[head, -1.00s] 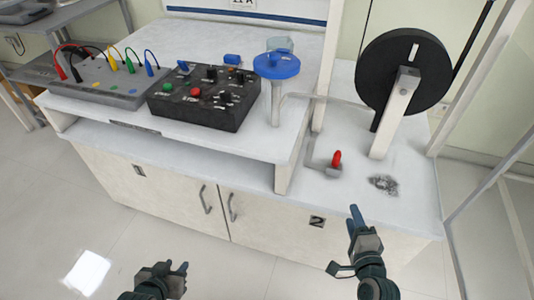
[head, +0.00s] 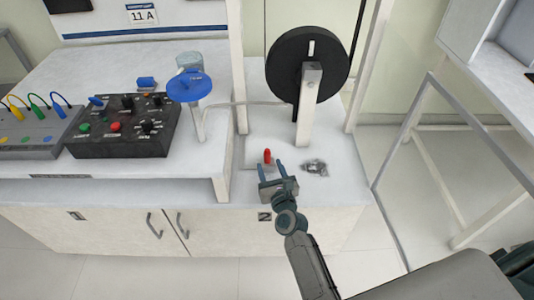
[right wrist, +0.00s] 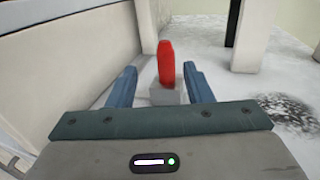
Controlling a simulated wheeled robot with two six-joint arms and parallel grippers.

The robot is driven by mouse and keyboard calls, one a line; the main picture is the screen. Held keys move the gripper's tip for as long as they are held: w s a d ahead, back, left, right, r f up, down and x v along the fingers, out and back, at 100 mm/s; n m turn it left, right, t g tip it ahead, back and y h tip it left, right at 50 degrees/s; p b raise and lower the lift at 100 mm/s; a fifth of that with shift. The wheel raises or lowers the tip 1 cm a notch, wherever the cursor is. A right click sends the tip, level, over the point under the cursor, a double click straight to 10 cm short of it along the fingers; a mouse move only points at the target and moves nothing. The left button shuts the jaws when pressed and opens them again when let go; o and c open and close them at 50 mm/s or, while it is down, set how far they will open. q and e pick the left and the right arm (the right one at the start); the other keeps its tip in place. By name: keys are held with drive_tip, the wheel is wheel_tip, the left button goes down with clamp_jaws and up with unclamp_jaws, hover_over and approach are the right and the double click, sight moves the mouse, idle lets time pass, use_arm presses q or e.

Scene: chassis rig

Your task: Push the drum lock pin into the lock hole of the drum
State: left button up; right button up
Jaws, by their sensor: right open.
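The black drum (head: 290,88) is a large disc on a white upright post (head: 308,115) at the back right of the bench. A white slot shows near its top. A red pin (head: 267,156) stands upright low on the bench in front of the post. In the right wrist view the red pin (right wrist: 166,62) stands on a small grey block (right wrist: 167,94). My right gripper (head: 271,168) is open, its blue fingers pointing at the pin, one on each side and apart from it. I cannot tell which hole is the lock hole. My left gripper is not in view.
A blue disc on a white post (head: 188,86) and a black control box (head: 125,126) stand to the left. A grey pile (head: 314,167) lies right of my gripper. The white frame post (head: 241,70) rises left of the drum. The bench front edge is close.

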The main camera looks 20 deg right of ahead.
sight(268, 156)
drive_tip(key=shift+w, duration=0.7)
drive_tip(key=shift+w+d+r, duration=0.15)
drive_tip(key=shift+w+r, duration=0.05)
drive_tip(key=shift+w, duration=0.1)
drive_tip(key=w, duration=0.2)
drive_tip(key=w+p, duration=0.1)
drive_tip(key=shift+w+d, duration=0.3)
drive_tip(key=shift+w, duration=0.45)
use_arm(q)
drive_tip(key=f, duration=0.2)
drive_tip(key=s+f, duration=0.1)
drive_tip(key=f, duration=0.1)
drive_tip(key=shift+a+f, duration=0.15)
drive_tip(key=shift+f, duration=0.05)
use_arm(e)
clamp_jaws()
